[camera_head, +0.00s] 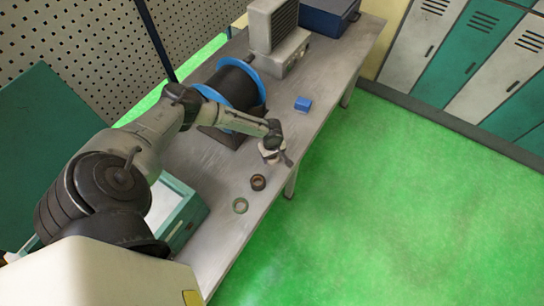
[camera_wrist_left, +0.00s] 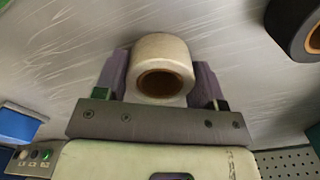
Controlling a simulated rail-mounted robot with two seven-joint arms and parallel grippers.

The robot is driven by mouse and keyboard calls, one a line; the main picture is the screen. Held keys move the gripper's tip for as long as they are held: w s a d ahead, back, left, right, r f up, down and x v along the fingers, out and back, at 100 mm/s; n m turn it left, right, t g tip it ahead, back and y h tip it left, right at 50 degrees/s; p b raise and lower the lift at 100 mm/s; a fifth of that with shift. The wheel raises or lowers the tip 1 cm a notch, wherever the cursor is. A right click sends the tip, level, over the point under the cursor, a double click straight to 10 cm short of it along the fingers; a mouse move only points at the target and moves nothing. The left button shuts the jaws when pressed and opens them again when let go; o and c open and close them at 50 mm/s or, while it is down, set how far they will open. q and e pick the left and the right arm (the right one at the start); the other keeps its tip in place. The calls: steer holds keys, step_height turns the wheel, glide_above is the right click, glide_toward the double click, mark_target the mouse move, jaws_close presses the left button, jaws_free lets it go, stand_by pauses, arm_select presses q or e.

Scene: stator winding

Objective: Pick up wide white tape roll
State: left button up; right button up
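The wide white tape roll (camera_wrist_left: 163,53) sits between the two fingers of my left gripper (camera_wrist_left: 164,82) in the left wrist view, its brown core facing the camera. The fingers stand close along both sides of the roll; whether they press on it I cannot tell. In the head view my left gripper (camera_head: 272,152) is low at the table's right part, with a whitish bit of the roll (camera_head: 267,156) showing by it. I cannot tell whether the roll rests on the table or is just above it. My right gripper is not in view.
On the grey table (camera_head: 215,170) lie a dark tape roll (camera_head: 258,182), a greenish roll (camera_head: 240,205) and a blue block (camera_head: 302,104). A blue-flanged spool (camera_head: 236,90) stands behind my left arm. A grey machine (camera_head: 276,40) stands at the far end.

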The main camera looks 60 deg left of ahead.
arm_select(q)
steer(key=c, duration=0.4)
steer(key=shift+c, duration=0.3)
steer(key=shift+r, duration=0.2)
